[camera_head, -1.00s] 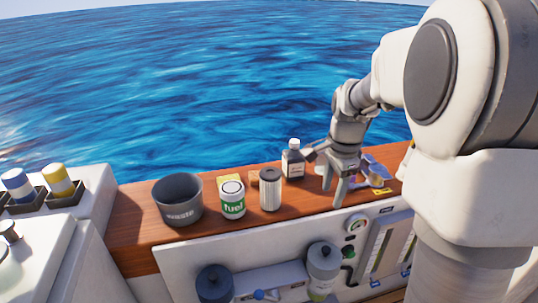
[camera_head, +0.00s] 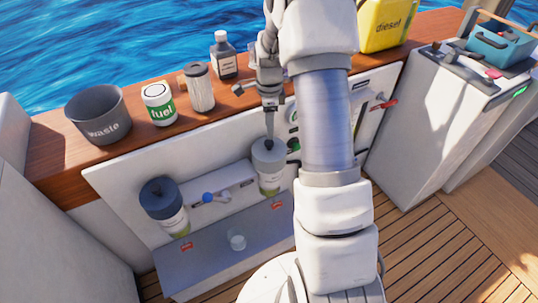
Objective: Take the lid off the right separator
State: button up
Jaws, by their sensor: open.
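The right separator (camera_head: 268,184) is on the white panel, with a grey lid (camera_head: 264,158) on top. The lid has a small dark knob in the middle. My gripper (camera_head: 269,130) points down right above this lid, its fingertips at or just over the knob. It is seen edge-on, so the gap between the fingers and any touch on the knob cannot be made out. The left separator (camera_head: 174,222) has a dark blue-grey lid (camera_head: 162,197) and stands apart to the left.
A blue-handled valve (camera_head: 208,197) sits between the separators. On the wooden ledge are a waste bin (camera_head: 98,120), a fuel can (camera_head: 159,104), a ribbed filter (camera_head: 201,88) and a dark bottle (camera_head: 223,56). A yellow diesel canister (camera_head: 388,24) stands right. My arm hides part of the panel.

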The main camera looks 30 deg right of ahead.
aim_at(269, 142)
notch_tip(269, 142, down, 8)
jog(key=b, duration=0.2)
jog(key=shift+w+r+b, duration=0.1)
jog(key=shift+r+b, duration=0.1)
jog(key=shift+b, duration=0.2)
jog(key=shift+r, duration=0.1)
grip_shut()
